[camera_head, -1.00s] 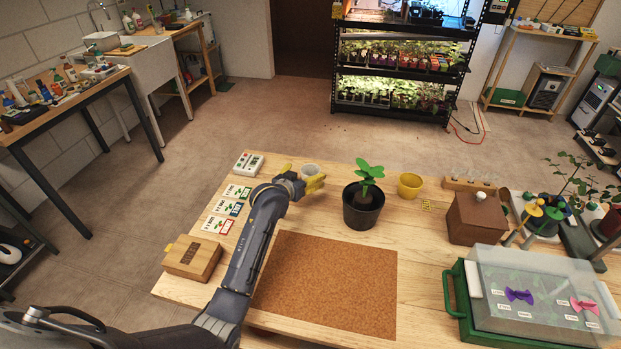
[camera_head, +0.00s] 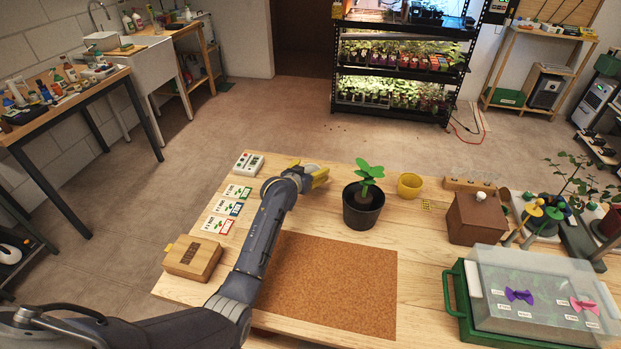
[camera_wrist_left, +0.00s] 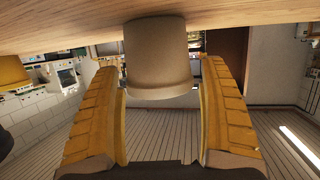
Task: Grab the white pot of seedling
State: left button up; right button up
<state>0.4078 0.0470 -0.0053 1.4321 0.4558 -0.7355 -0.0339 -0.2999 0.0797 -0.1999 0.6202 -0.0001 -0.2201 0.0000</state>
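The pale white pot (camera_wrist_left: 160,65) shows in the left wrist view, between the two yellow fingers of my left gripper (camera_wrist_left: 163,72). The left finger is very close to its wall and a gap shows at the right finger. In the head view my left gripper (camera_head: 311,174) is low over the far edge of the table and mostly hides the pot. I cannot see what is inside the pot. A green seedling (camera_head: 369,172) stands upright in a black pot (camera_head: 362,212) just right of the gripper. My right gripper is not in view.
A yellow pot (camera_head: 410,186) and a wooden box (camera_head: 476,217) stand to the right on the table (camera_head: 420,245). Label cards (camera_head: 229,208) and a small meter (camera_head: 248,163) lie left of my arm. A brown mat (camera_head: 330,285) is bare in front. A green tray (camera_head: 462,310) sits front right.

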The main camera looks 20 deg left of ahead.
pick_arm(q)
jog(key=c, duration=1)
jog(key=shift+o, duration=0.2)
jog(key=shift+r, duration=0.1)
